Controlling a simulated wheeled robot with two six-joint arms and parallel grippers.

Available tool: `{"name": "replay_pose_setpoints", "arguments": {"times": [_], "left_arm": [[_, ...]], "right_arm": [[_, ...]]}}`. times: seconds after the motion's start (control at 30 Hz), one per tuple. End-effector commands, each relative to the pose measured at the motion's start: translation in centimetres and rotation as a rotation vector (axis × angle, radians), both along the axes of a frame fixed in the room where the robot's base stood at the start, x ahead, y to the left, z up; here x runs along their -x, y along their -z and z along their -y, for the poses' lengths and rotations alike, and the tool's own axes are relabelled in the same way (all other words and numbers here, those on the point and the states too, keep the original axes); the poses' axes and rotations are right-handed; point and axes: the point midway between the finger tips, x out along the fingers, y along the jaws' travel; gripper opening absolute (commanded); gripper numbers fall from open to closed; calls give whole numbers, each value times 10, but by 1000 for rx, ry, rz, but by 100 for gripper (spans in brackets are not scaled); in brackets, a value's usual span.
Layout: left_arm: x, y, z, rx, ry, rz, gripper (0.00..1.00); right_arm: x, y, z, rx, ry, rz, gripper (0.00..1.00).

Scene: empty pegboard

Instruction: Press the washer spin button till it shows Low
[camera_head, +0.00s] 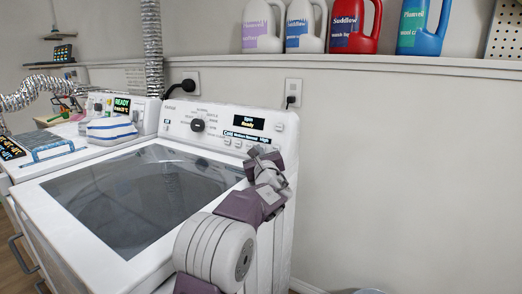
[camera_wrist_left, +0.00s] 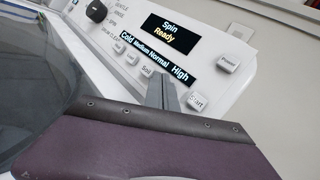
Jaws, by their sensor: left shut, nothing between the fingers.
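The white washer (camera_head: 70,185) has a control panel with a dark knob (camera_head: 197,125). Its upper display (camera_head: 249,123) reads "Spin Ready". The strip below (camera_wrist_left: 153,57) reads "Cold Medium Normal High", with High at the right end. The Soil button (camera_wrist_left: 146,71) shows under the strip. My left gripper (camera_wrist_left: 162,92) is shut and empty, its fingers at the panel just below High. It also shows in the head view (camera_head: 262,158). The spin button is hidden behind the fingers, and I cannot tell whether they touch it. My right gripper is in neither view.
The Start button (camera_wrist_left: 196,100) is close to the right of the fingers, with the Power button (camera_wrist_left: 229,63) farther up. Several detergent bottles (camera_head: 355,28) stand on the shelf above. A second machine (camera_head: 95,155) with a cloth on it stands at left.

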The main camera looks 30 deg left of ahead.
Motion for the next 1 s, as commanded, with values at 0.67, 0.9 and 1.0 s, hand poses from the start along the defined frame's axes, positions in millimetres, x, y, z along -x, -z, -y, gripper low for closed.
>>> {"name": "replay_pose_setpoints", "arguments": {"times": [0.67, 0.9, 1.0], "left_arm": [[-8, 3, 1, 0, 0, 0, 0], [-8, 3, 1, 0, 1, -1, 0], [-6, 3, 1, 0, 1, -1, 0]], "right_arm": [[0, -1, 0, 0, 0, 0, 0], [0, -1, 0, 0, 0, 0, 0], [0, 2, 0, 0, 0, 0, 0]]}}
